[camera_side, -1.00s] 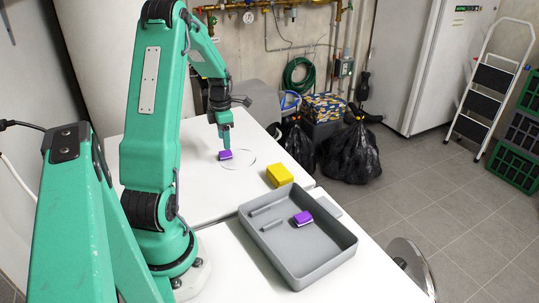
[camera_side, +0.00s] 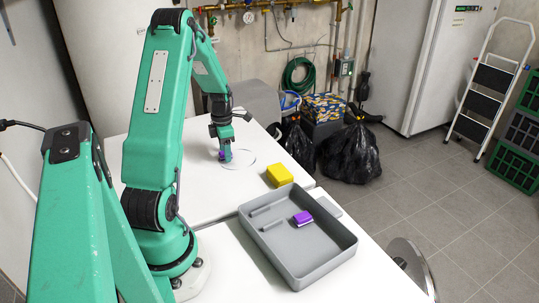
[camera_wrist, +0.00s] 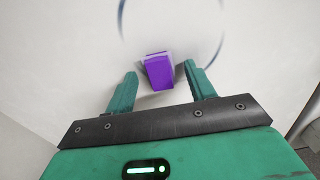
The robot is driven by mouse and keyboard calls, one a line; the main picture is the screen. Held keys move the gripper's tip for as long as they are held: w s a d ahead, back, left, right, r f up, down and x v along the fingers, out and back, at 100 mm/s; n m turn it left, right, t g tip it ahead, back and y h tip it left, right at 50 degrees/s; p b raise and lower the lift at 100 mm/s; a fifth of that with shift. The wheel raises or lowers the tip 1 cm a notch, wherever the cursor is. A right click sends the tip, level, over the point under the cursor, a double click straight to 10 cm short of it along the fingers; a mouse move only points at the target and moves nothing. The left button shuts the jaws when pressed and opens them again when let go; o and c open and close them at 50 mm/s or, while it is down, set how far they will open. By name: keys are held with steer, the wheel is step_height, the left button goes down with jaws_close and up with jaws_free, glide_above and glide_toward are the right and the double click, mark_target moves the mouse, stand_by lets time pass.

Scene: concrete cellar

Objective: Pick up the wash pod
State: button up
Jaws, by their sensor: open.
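A purple block, which looks like the wash pod, stands on the white table; in the side view this wash pod (camera_side: 221,155) is mostly hidden behind a green finger. In the wrist view the pod (camera_wrist: 159,72) shows between the two green fingertips, with a gap on each side. My gripper (camera_side: 226,156) is open, low over the table, with its fingers around the pod. I cannot tell whether a finger touches it. A second purple block (camera_side: 302,218) lies in the grey tray.
The grey tray (camera_side: 331,262) stands on the table nearer the camera, with raised ribs inside. A yellow block (camera_side: 279,175) sits between it and my gripper. A thin circle (camera_side: 254,160) is marked on the table beside the pod.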

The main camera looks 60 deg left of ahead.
steer(key=shift+c, duration=0.2)
steer(key=c, duration=1)
steer(key=shift+r, duration=0.1)
steer(key=shift+r, duration=0.45)
step_height(320, 180, up, 3)
steer(key=shift+r, duration=0.15)
steer(key=w+d+r, duration=0.4)
steer(key=d+r, duration=0.2)
steer(key=d, duration=0.4)
steer(key=shift+w+d+r, duration=0.25)
steer(key=shift+d+r, duration=0.1)
steer(key=shift+d, duration=0.05)
